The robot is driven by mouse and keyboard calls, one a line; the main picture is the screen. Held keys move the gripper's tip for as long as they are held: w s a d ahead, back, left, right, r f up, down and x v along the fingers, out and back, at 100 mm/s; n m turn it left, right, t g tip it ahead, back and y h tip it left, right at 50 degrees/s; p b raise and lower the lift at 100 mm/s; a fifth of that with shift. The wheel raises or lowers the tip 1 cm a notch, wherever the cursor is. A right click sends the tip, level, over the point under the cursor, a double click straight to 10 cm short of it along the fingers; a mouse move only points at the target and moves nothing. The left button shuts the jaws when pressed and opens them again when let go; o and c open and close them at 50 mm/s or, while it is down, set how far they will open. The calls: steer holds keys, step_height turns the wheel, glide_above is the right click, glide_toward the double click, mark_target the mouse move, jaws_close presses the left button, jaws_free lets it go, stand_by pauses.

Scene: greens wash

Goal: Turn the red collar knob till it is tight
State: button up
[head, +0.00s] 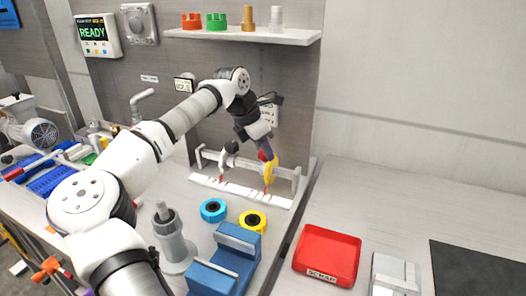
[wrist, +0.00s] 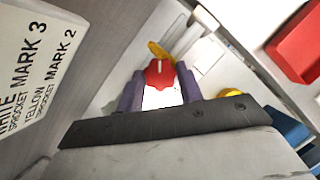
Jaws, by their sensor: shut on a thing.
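The red collar knob (wrist: 160,74) shows in the wrist view with a pale line on its face. The purple fingers of my gripper (wrist: 159,80) stand on either side of it and are shut on it. A yellow part (wrist: 157,48) shows just behind the knob. In the head view my gripper (head: 265,150) reaches down to the white stand (head: 240,190) at the wall. There the red knob (head: 262,156) is mostly hidden by the fingers, and the yellow part (head: 270,174) hangs beside it. How tight the knob is cannot be seen.
A blue ring (head: 213,210) and a yellow ring (head: 253,220) lie in front of the stand. A blue vise-like block (head: 226,262) and a grey post (head: 172,240) stand nearer. A red scrap tray (head: 327,254) is at right. A shelf (head: 245,36) hangs above my arm.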

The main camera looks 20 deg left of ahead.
stand_by(0.3)
steer(key=o, duration=1)
steer(key=shift+r, duration=0.1)
steer(key=b+v, duration=0.2)
steer(key=v, duration=1)
